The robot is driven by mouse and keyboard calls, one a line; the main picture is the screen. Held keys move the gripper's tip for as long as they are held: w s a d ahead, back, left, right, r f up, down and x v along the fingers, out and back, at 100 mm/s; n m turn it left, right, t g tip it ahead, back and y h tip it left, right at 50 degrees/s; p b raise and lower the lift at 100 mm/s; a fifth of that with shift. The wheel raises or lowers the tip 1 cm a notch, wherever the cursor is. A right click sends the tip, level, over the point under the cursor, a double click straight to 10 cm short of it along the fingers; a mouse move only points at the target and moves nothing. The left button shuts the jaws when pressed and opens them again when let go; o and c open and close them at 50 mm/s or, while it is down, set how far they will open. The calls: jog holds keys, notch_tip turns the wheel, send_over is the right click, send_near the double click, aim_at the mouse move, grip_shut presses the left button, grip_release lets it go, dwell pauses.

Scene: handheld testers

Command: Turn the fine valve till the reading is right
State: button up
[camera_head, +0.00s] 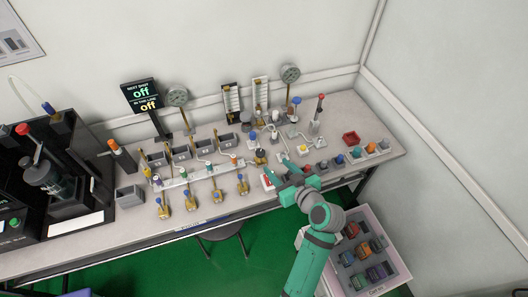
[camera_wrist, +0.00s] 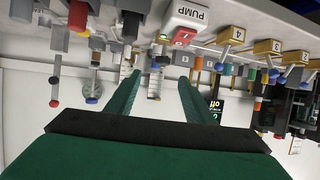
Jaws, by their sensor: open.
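My gripper (camera_head: 278,168) is over the front of the bench, right of its middle, with its fingers pointing toward the back. In the wrist view, which is upside down, the two green fingers (camera_wrist: 157,82) stand apart with nothing held between them. Behind it stand small fittings, including a blue-topped one (camera_head: 297,101) and a red-topped lever post (camera_head: 317,112). I cannot tell which is the fine valve.
A box marked PUMP (camera_wrist: 187,16) with red and green switches is close to the gripper.

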aim_at(262, 154)
jog(key=x, duration=0.4)
jog(key=a+x, duration=0.1)
jog(key=x, duration=0.3)
jog(key=shift+w+a+f, duration=0.1)
jog(key=shift+w, duration=0.05)
jog(key=shift+x, duration=0.85)
jog(key=c, duration=1)
